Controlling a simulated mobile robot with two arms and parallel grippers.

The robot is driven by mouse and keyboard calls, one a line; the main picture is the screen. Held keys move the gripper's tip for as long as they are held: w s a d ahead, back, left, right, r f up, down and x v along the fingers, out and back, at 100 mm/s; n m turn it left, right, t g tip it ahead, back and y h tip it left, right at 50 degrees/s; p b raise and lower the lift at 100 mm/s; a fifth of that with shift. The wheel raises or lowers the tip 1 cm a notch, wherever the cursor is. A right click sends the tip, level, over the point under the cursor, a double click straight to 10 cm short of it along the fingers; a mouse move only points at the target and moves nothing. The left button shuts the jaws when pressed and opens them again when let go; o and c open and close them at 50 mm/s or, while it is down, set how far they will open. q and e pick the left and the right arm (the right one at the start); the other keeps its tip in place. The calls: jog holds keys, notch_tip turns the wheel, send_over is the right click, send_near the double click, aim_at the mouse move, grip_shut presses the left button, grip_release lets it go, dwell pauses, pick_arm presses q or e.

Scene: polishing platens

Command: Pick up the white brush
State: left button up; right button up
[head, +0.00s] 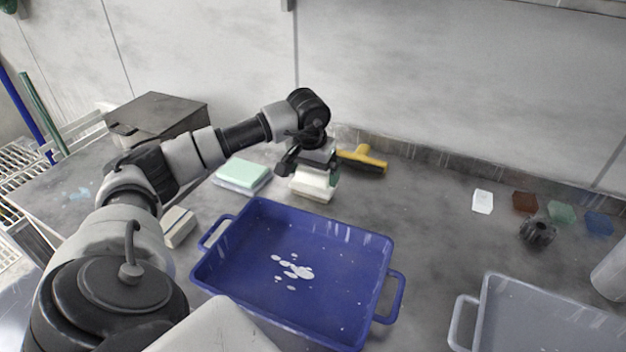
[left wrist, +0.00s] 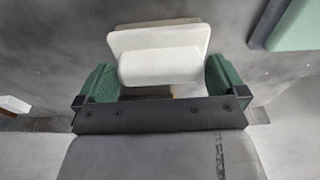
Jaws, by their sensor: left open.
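The white brush (head: 314,184) lies on the grey counter behind the blue tray, partly covered by my left gripper in the head view. In the left wrist view the white brush (left wrist: 160,55) shows a flat base and a raised block, its near end between the fingertips. My left gripper (head: 308,168) is open, pointing down over the brush. In the left wrist view its green-padded fingers (left wrist: 162,82) stand on either side of the raised block; whether they touch it I cannot tell. My right gripper is not in view.
The blue tray (head: 213,272) with white spots inside is in front. A pale green-topped sponge (head: 243,174) lies left of the brush, a yellow-handled tool (head: 362,158) right of it. A cream block (head: 179,227) sits left of the tray. A grey tray (head: 484,310) is at lower right.

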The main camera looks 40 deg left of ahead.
pick_arm(q)
notch_tip(320, 180, down, 2)
jog(key=shift+w+f, duration=0.1)
jog(key=shift+w, duration=0.05)
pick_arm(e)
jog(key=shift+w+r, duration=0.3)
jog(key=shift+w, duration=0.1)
pick_arm(q)
jog(key=c, duration=0.7)
jog(key=shift+o, duration=0.2)
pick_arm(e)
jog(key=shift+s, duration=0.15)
